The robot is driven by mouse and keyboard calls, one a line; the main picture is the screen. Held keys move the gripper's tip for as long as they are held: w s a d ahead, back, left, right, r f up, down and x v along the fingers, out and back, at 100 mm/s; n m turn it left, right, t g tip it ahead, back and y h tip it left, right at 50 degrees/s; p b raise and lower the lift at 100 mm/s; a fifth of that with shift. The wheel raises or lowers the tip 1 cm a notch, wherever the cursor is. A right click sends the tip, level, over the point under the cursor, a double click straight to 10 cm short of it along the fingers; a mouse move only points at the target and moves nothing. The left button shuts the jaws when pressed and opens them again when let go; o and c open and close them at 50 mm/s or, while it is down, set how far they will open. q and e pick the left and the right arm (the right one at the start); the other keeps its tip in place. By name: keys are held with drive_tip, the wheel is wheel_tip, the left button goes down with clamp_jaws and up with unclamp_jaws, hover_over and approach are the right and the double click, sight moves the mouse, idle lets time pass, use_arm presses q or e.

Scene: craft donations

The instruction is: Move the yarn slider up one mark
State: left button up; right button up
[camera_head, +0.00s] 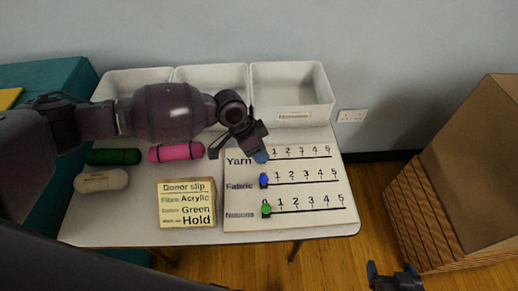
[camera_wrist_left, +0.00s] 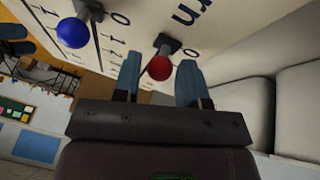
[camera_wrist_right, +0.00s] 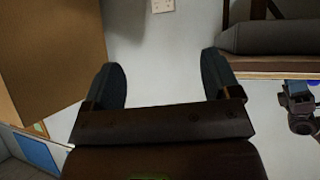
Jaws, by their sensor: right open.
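The slider board (camera_head: 300,222) lies on the table with rows marked Yarn, Fabric and Notions, numbered up to 5. The yarn slider's red knob (camera_wrist_left: 159,67) shows in the left wrist view, between the spread fingers of my left gripper (camera_wrist_left: 158,80), with gaps beside it. In the head view my left gripper (camera_head: 259,154) covers that knob at the low end of the Yarn row, left of mark 1. My right gripper (camera_head: 393,270) is open and empty, low at the right, away from the board; its spread fingers show in the right wrist view (camera_wrist_right: 163,80).
The blue Fabric knob (camera_head: 264,180) and green Notions knob (camera_head: 266,209) stand at the low ends of their rows. A donor slip (camera_head: 186,204), green yarn (camera_head: 113,157), pink yarn (camera_head: 176,151) and cream yarn (camera_head: 101,181) lie left. White bins (camera_head: 291,88) line the back.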

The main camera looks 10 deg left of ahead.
use_arm(q)
clamp_jaws()
drive_tip(key=shift+w+d, duration=0.25)
drive_tip(key=shift+d, duration=0.6)
drive_tip(key=shift+w+d, duration=0.2)
drive_tip(key=shift+d, duration=0.65)
drive_tip(key=shift+w+d, duration=0.1)
drive_tip(key=shift+d, duration=0.15)
drive_tip(key=shift+o, duration=1.4)
unclamp_jaws()
drive_tip(key=shift+o, duration=0.2)
use_arm(e)
drive_tip(key=shift+s+f, duration=0.15)
use_arm(q)
drive_tip(key=shift+a+r, duration=0.1)
use_arm(e)
drive_tip(key=shift+s+d, duration=0.1)
